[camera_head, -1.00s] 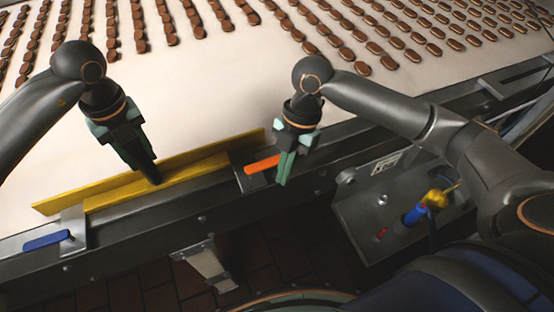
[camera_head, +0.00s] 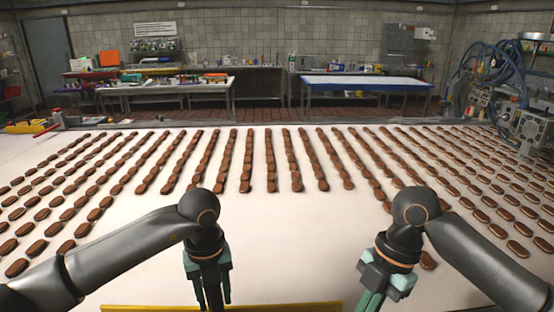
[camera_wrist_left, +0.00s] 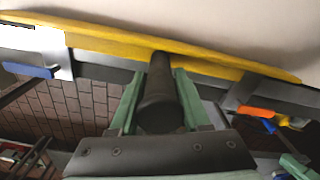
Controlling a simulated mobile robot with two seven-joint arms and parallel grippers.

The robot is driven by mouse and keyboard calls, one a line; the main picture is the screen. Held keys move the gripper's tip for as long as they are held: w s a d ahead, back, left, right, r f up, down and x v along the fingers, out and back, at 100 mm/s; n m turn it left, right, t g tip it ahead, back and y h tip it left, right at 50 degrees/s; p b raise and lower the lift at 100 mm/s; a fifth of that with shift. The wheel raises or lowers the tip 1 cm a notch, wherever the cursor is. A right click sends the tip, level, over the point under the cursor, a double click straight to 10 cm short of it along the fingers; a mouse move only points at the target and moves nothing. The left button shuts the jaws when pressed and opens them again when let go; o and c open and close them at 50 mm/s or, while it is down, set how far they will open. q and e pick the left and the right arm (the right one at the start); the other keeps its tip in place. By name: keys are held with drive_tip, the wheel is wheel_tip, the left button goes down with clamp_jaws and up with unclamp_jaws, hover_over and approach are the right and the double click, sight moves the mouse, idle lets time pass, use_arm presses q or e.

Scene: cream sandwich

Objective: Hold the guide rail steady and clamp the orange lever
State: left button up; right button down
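The yellow guide rail (camera_wrist_left: 120,40) runs along the belt edge in the left wrist view. Only a strip of the rail (camera_head: 220,308) shows at the bottom of the head view. My left gripper (camera_head: 210,300) is above it, its green fingers on either side of a dark rod (camera_wrist_left: 160,90) that fills the gap. The rod's far end overlaps the rail; contact is unclear. The orange lever (camera_wrist_left: 256,112) lies right of the gripper in the wrist view. My right gripper (camera_head: 368,302) points down at the right; its fingertips are cut off.
Rows of brown cream sandwiches (camera_head: 270,160) cover the pale belt (camera_head: 270,235) beyond the arms. The belt near the grippers is mostly bare. A blue lever (camera_wrist_left: 32,71) sits at the rail's left end. Work tables (camera_head: 365,83) stand far back.

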use_arm(q)
drive_tip(key=o, duration=0.4)
drive_tip(key=shift+o, duration=0.2)
wheel_tip(320, 180, up, 2)
drive_tip(key=shift+r+p, duration=0.25)
drive_tip(key=shift+p, duration=0.45)
drive_tip(key=shift+r, duration=3.25)
